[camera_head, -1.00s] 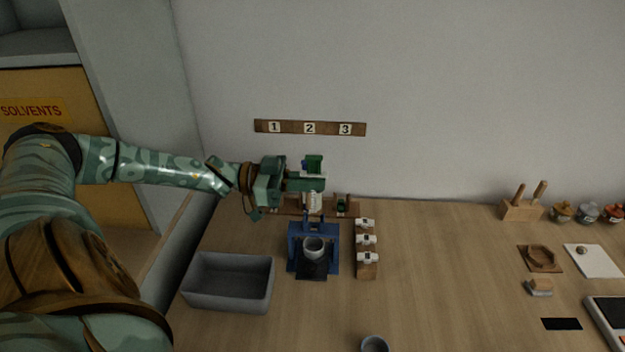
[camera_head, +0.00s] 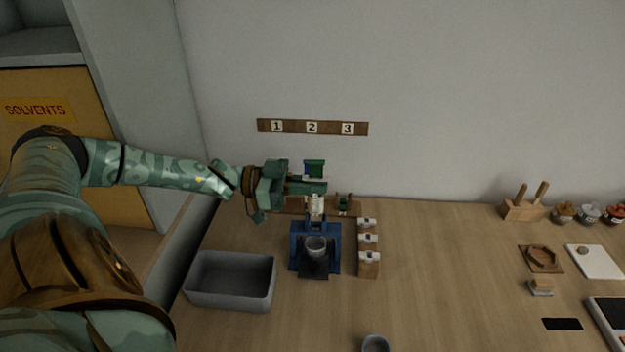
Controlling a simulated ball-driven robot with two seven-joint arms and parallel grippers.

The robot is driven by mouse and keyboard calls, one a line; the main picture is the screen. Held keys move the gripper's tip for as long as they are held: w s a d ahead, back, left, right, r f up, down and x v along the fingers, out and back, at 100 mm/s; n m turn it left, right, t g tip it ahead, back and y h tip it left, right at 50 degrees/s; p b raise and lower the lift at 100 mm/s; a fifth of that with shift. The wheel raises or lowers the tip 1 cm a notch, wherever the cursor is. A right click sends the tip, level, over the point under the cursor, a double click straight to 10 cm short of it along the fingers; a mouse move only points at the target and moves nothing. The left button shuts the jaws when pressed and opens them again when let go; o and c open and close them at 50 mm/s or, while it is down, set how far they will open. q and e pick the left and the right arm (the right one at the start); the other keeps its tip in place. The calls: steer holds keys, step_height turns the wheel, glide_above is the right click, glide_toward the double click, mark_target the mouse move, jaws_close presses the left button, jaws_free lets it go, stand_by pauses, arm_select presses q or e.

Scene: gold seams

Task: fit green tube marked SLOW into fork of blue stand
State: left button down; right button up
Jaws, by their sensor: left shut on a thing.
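My left gripper (camera_head: 312,187) is shut on the green tube (camera_head: 314,168). Its green top stands above the fingers, and a pale lower part shows beneath them. The tube looks about upright; its SLOW mark cannot be read at this size. The blue stand (camera_head: 332,251) is on the table just below the tube in the picture, with a grey cup in it. The tube's lower end overlaps the top of the stand in this view, and I cannot tell whether they touch. The fork is too small to make out clearly. My right gripper is not in view.
A grey bin (camera_head: 230,301) stands left of the stand. A wooden block with several white pieces (camera_head: 369,271) stands close on its right. A wooden rack (camera_head: 295,208) with a green item (camera_head: 343,203) is behind. A small cup (camera_head: 375,343) is in front. The table's middle right is clear.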

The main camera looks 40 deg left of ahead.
mark_target(313, 211)
arm_select(q)
steer(key=shift+w+f, duration=0.1)
steer(key=shift+f, duration=0.5)
stand_by(0.7)
steer(key=shift+f, duration=0.8)
stand_by(1.7)
steer(key=c, duration=1.5)
jaws_free()
steer(key=shift+o, duration=0.2)
steer(key=shift+f, duration=0.2)
steer(key=shift+p+v, duration=0.75)
steer(key=shift+v, duration=0.65)
steer(key=shift+p+v, duration=0.3)
steer(key=shift+v, duration=0.8)
